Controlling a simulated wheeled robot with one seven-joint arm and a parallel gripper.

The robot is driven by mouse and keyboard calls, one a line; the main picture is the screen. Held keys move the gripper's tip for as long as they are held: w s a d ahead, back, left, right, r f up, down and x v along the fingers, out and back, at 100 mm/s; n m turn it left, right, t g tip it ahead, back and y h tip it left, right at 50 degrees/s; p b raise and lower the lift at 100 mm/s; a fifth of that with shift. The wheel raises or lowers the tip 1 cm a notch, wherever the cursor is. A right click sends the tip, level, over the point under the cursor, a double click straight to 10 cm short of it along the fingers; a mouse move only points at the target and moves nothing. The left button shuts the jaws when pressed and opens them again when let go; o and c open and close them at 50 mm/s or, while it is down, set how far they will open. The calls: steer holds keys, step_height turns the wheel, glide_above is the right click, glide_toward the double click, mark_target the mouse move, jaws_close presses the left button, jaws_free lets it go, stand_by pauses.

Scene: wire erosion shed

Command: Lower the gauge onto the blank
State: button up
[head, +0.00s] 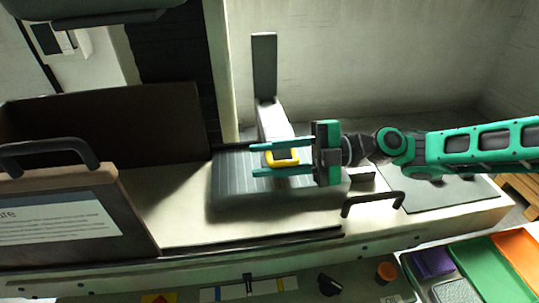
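A grey upright post (264,68) stands at the back of the bench. A pale grey arm (272,119) reaches from its foot toward the front and ends at a yellow loop handle (283,163); this looks like the gauge. Below lies a grooved grey block or plate (232,190); I cannot tell whether it is the blank. My gripper (253,159) comes in from the right, its two green fingers spread on the far and near sides of the yellow handle. It looks open, with no clear grip on the handle. The gap between handle and block is hard to judge.
A brown box-like panel with a dark handle (60,150) stands at the left. A black bar handle (373,200) is at the bench front. A grey mat (450,195) lies at right. Coloured trays (470,262) sit at lower right. The pale bench top (185,215) left of the block is clear.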

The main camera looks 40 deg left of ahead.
steer(key=shift+s, duration=0.1)
steer(key=shift+d+r, duration=0.1)
steer(key=v, duration=1)
steer(key=shift+w, duration=0.2)
steer(key=shift+w+d, duration=0.15)
steer(key=shift+w, duration=0.05)
